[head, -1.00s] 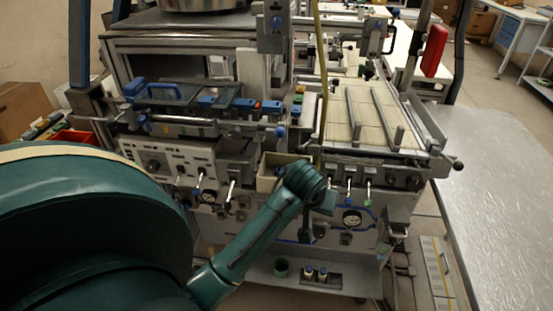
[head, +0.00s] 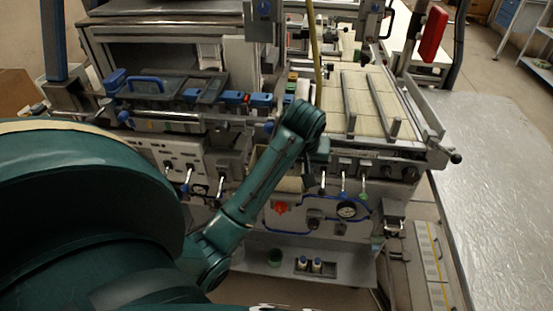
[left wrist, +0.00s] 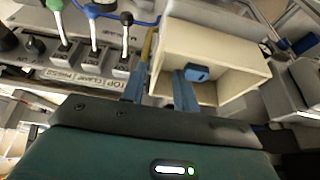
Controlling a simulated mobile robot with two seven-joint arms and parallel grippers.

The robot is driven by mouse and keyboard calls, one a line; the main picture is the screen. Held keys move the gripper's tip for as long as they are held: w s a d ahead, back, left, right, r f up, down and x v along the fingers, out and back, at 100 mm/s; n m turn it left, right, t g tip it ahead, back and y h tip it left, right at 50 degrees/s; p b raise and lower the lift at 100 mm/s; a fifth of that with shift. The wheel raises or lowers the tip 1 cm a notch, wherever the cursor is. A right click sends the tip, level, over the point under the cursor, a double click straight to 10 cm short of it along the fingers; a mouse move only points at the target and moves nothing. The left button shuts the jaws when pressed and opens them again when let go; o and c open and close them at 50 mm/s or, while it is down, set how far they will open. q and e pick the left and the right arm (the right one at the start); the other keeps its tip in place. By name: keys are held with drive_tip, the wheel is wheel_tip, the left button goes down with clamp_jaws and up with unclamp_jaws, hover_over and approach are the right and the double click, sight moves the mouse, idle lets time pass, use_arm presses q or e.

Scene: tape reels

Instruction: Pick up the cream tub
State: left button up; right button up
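The cream tub (left wrist: 228,42) is an open, box-like container in the left wrist view, tilted in the picture, with a small blue piece (left wrist: 197,74) inside it. In the head view my left arm hides most of the tub (head: 290,184); only parts show. My left gripper (left wrist: 160,88) is open, its two blue fingers apart. The fingers lie on either side of the tub's near left wall in the picture; I cannot tell if they touch it. In the head view the left gripper (head: 317,170) is small, at the arm's end. My right gripper is not in view.
The machine's front panel (head: 345,228) has levers and a gauge. Levers with green, blue and black tops (left wrist: 92,12) stand left of the fingers. A yellow cable (head: 316,60) hangs near my wrist. A bare metal table (head: 500,190) lies right.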

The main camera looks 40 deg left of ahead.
use_arm(q)
drive_tip(key=x, duration=0.4)
drive_tip(key=shift+w+d+f, duration=0.1)
drive_tip(key=shift+d+f, duration=0.05)
drive_tip(key=shift+c, duration=0.2)
clamp_jaws()
